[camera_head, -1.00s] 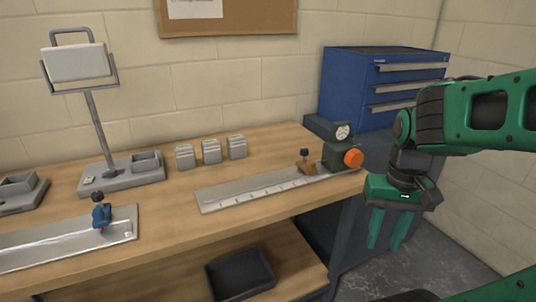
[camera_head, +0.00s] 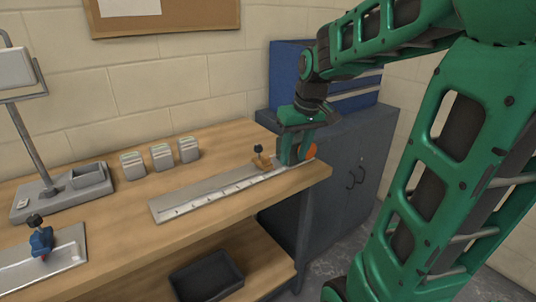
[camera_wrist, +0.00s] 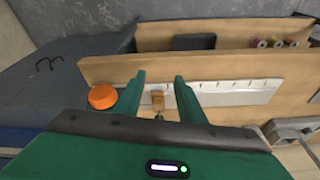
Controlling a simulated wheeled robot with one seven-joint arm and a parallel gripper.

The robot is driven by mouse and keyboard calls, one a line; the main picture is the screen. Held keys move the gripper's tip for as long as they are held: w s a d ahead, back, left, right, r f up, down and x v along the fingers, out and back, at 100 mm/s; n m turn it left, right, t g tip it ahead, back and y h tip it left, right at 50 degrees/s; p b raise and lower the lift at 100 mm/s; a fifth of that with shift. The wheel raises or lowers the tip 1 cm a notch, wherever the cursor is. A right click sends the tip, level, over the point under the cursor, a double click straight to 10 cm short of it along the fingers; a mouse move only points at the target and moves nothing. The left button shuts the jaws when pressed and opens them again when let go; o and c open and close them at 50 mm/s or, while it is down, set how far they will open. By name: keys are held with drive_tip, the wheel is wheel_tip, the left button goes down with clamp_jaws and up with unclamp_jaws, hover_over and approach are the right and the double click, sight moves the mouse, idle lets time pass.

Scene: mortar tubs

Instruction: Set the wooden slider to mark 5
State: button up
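The wooden slider (camera_head: 263,163), a small tan block with a dark knob, sits near the right end of a pale metal rail (camera_head: 170,206) with tick marks; the mark numbers are too small to read. In the wrist view the slider (camera_wrist: 158,98) shows between my two green fingers, and the ticked rail (camera_wrist: 235,92) runs off to the right. My gripper (camera_head: 293,156) is open, pointing down, above the rail's right end; in the wrist view the fingers (camera_wrist: 159,80) are apart. I cannot tell whether either finger touches the slider.
A blue slider (camera_head: 41,240) sits on another rail at left. Several grey blocks (camera_head: 162,157) stand behind the ticked rail. A blue drawer cabinet (camera_head: 350,95) stands behind my arm.

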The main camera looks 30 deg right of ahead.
sight(266, 156)
drive_tip(key=w+d+r+n+t, duration=0.1)
drive_tip(key=w+r+n, duration=0.1)
drive_tip(key=w, duration=0.9)
drive_tip(key=x, duration=1)
drive_tip(key=shift+w+f, duration=0.2)
drive_tip(key=shift+w, duration=0.05)
clamp_jaws()
